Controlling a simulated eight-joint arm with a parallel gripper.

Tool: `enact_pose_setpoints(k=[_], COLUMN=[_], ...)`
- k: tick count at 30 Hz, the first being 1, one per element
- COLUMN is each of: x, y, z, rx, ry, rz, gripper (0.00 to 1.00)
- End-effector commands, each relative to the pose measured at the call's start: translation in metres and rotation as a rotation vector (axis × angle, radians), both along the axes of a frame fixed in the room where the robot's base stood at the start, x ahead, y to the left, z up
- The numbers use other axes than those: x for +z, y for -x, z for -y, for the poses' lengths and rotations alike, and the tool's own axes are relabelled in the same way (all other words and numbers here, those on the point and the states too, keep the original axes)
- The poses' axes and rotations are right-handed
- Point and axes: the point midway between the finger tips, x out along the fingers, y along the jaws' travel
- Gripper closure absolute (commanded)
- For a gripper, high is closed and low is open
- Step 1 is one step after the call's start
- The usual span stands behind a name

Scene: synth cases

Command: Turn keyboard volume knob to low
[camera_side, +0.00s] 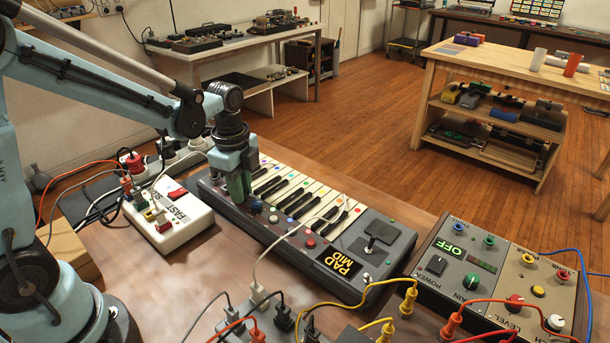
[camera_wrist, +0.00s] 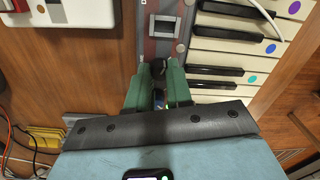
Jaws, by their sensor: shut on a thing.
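The keyboard (camera_side: 300,236) lies on the table with cream and black keys; its keys also show in the wrist view (camera_wrist: 225,45). My gripper (camera_side: 238,190) is over the keyboard's left end. In the wrist view, its green fingers (camera_wrist: 158,78) are shut on a small dark knob (camera_wrist: 158,66), mostly hidden between them. The knob's pointer and setting cannot be made out.
A white box (camera_side: 172,220) with a red switch stands left of the keyboard. A grey joystick (camera_side: 376,236) rises from the keyboard's right end. A grey panel (camera_side: 450,270) reading "OFF" is at the right. Cables and plugs crowd the front; a pale cable crosses the keyboard.

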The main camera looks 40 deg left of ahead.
Motion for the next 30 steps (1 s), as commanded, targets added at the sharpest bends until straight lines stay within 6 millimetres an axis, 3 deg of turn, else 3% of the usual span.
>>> enact_pose_setpoints(k=[30], x=[0.0003], y=[-0.0006], z=[0.0004], rx=[0.965], ry=[-0.002], rz=[-0.001], gripper=[1.0])
